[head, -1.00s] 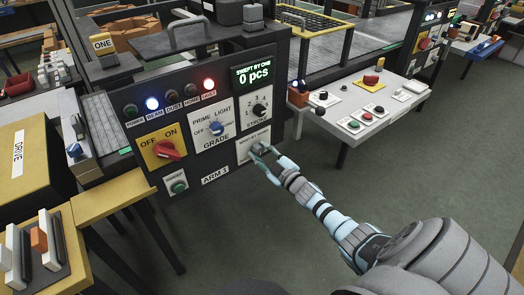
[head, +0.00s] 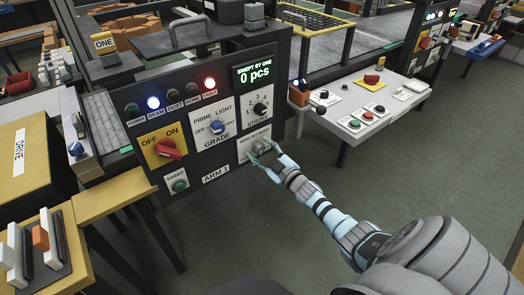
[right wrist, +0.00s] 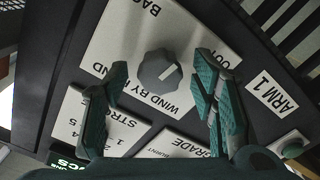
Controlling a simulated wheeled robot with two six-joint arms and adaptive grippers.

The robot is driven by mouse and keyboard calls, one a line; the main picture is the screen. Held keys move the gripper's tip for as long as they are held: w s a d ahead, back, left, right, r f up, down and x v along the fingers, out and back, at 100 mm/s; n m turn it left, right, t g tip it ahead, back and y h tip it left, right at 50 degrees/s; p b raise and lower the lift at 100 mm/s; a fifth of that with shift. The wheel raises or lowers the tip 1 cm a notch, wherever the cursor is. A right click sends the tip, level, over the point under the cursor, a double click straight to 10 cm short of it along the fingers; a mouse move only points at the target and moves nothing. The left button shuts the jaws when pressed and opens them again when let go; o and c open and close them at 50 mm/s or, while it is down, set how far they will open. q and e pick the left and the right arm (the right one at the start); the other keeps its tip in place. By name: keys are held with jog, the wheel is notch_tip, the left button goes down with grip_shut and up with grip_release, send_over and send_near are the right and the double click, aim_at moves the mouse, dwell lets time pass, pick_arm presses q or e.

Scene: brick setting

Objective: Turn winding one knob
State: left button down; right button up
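The grey winding knob (right wrist: 160,68) sits on a white plate labelled "WIND BY HAND" in the right wrist view. A pale line marks its face. In the head view the knob (head: 260,145) is at the lower right of the dark ARM 1 panel (head: 215,155). My right gripper (head: 266,154) is in front of it. In the right wrist view my right gripper (right wrist: 162,78) is open, one finger on each side of the knob with gaps between. How far the fingertips are from the plate is unclear. My left gripper is not in view.
The panel also carries a red OFF/ON switch (head: 169,149), a blue grade knob (head: 217,127), a black stroke knob (head: 260,109), a green sweep button (head: 179,186) and a display (head: 254,74) reading 0 pcs. A white console (head: 370,105) stands right. Open floor lies below the arm.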

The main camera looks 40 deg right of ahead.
jog(key=shift+s, duration=0.15)
jog(key=s, duration=1.1)
jog(key=shift+s+a, duration=0.15)
jog(key=shift+s, duration=0.25)
jog(key=shift+f, duration=0.15)
jog(key=s+f+m+g+h+p, duration=0.1)
jog(key=s+f+m+g+p, duration=0.15)
jog(key=s+f+g, duration=0.65)
jog(key=s+f+m+g+h+p, duration=0.1)
jog(key=s+f+m+g, duration=0.15)
jog(key=s+f, duration=1.15)
jog(key=s+a+f+g+p, duration=0.2)
jog(key=s+a+f, duration=0.2)
jog(key=s+a, duration=0.3)
jog(key=s+a+f+m+g+y+p, duration=0.1)
jog(key=s+a+f+g, duration=0.2)
jog(key=s+a, duration=0.5)
jog(key=shift+s+f+m+y+p, duration=0.15)
jog(key=shift+f+m+y+p, duration=0.2)
jog(key=shift+f, duration=0.55)
